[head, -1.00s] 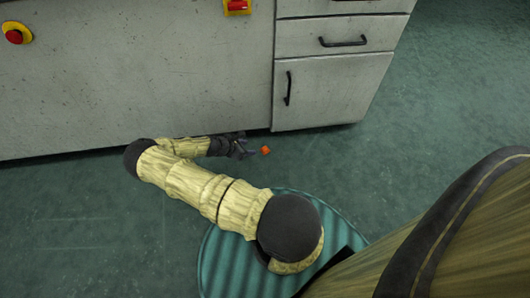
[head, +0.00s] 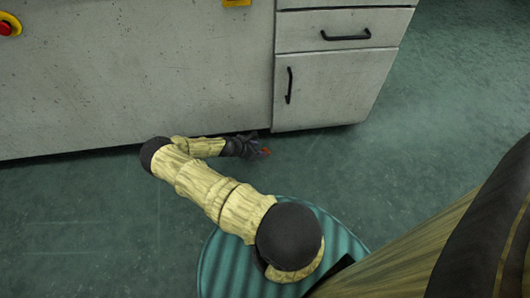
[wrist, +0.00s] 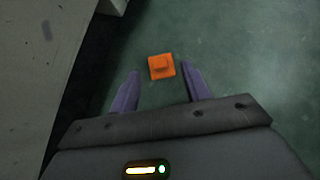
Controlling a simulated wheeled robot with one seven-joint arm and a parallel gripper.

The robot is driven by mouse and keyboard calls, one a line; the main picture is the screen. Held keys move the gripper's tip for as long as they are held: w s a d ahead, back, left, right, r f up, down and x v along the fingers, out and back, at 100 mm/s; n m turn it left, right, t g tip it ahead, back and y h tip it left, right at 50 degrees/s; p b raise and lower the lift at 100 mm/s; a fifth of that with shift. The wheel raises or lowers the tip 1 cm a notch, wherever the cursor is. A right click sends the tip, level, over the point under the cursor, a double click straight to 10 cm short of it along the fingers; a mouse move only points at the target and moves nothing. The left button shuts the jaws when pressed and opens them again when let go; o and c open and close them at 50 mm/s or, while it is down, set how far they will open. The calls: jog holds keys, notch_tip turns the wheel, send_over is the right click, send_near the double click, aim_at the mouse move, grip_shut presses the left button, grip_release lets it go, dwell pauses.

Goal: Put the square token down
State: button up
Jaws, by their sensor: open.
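The square token (wrist: 161,67) is orange with a small raised block on top. In the wrist view it shows against the green floor, between and slightly past the fingertips, with a gap on each side. My gripper (wrist: 160,80) is open and its two purplish fingers stand apart from the token. In the head view the token (head: 265,152) is small and dark red-orange at the tip of my gripper, low in front of the cabinet. Whether it rests fully on the floor is hard to tell.
A grey metal cabinet (head: 130,75) with drawers and a door (head: 325,90) stands right behind my gripper. A red button on yellow (head: 8,24) is at its upper left. Green floor (head: 400,180) is clear to the right.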

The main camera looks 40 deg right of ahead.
aim_at(265, 149)
jog(key=b+x, duration=0.2)
jog(key=x, duration=0.1)
jog(key=shift+f+b, duration=0.3)
jog(key=shift+f, duration=0.05)
jog(key=shift+d+f, duration=0.25)
jog(key=shift+d, duration=0.1)
jog(key=shift+r, duration=0.1)
jog(key=c, duration=0.8)
notch_tip(265, 149, up, 10)
jog(key=p, duration=0.6)
jog(key=shift+p, duration=0.3)
